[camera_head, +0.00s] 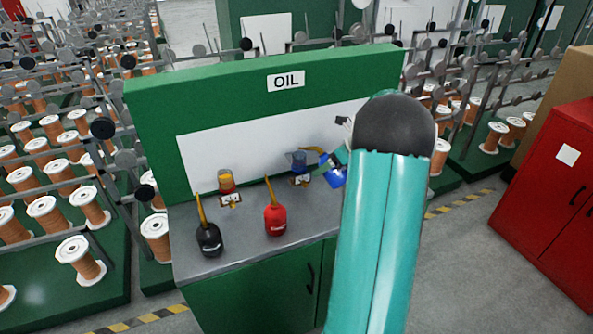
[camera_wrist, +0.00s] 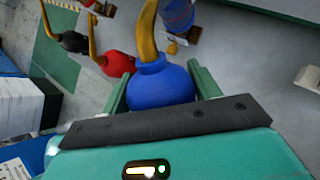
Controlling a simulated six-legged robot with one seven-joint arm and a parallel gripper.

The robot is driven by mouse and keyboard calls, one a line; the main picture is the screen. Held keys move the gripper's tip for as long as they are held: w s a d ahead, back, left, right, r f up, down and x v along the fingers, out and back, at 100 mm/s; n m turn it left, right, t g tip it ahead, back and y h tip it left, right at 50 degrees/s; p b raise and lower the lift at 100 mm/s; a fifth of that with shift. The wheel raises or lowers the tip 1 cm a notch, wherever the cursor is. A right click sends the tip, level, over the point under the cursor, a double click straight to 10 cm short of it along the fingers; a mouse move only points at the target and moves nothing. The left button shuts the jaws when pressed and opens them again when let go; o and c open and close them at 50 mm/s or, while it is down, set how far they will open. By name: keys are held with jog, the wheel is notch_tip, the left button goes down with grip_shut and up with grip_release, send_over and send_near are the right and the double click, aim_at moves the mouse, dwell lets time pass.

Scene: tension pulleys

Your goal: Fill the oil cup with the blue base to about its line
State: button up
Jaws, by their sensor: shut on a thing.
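The oil cup with the blue base (camera_head: 299,161) stands on the grey bench top, right of the middle. It also shows at the top edge of the wrist view (camera_wrist: 178,14), partly cut off. Its oil level and line are too small to tell. My gripper (camera_wrist: 160,80) is shut on the body of a blue oil can (camera_wrist: 163,90), with a finger on each side. In the head view the blue can (camera_head: 335,172) is tilted, its yellow spout (camera_head: 315,150) pointing left over the blue-based cup. Whether oil flows cannot be seen.
A red oil can (camera_head: 276,219) and a black oil can (camera_head: 208,239) stand on the bench (camera_head: 240,250). A white-faced back panel under the OIL sign (camera_head: 286,80) rises behind. My arm hides the bench's right end.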

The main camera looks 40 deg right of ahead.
aim_at(325, 154)
jog(key=shift+w+r+g, duration=0.1)
jog(key=shift+r+g, duration=0.15)
jog(key=shift+g, duration=0.15)
jog(key=shift+r+g, duration=0.15)
jog(key=shift+g, duration=0.25)
dwell(0.4)
jog(key=shift+r+g+h, duration=0.3)
jog(key=shift+r+g, duration=0.1)
jog(key=shift+r, duration=0.1)
jog(key=shift+r, duration=0.1)
dwell(0.8)
jog(key=shift+r+m+g, duration=0.25)
jog(key=shift+m+g, duration=0.05)
jog(key=shift+g, duration=0.1)
jog(key=shift+w+r, duration=0.1)
jog(key=shift+r, duration=0.1)
dwell(0.6)
jog(key=shift+r+g, duration=0.2)
jog(key=shift+g, duration=0.2)
jog(key=shift+w+r+g, duration=0.15)
jog(key=shift+r+g, duration=0.2)
jog(key=shift+g, duration=0.05)
dwell(3.4)
